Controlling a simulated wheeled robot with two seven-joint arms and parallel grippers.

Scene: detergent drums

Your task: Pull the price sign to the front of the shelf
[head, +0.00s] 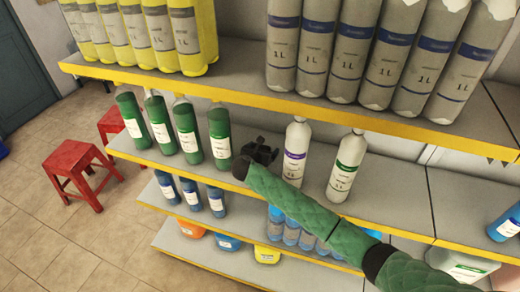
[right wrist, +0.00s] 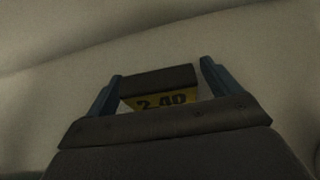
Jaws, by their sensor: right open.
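The price sign (right wrist: 160,102) shows in the right wrist view as a small dark-topped piece with a yellow face reading about "2.40". My right gripper (right wrist: 163,78) is open, with one blue finger on each side of the sign. A gap shows at the right finger; contact at the left finger is hard to tell. In the head view my right gripper (head: 264,147) reaches over the middle shelf (head: 318,205), between the green bottles and a white bottle. The sign cannot be made out there. My left gripper is not in view.
Several green bottles (head: 188,130) stand left of my gripper. Two white bottles, one with a purple label (head: 296,152) and one with a green label (head: 346,168), stand close on its right. The upper shelf edge (head: 300,105) runs above.

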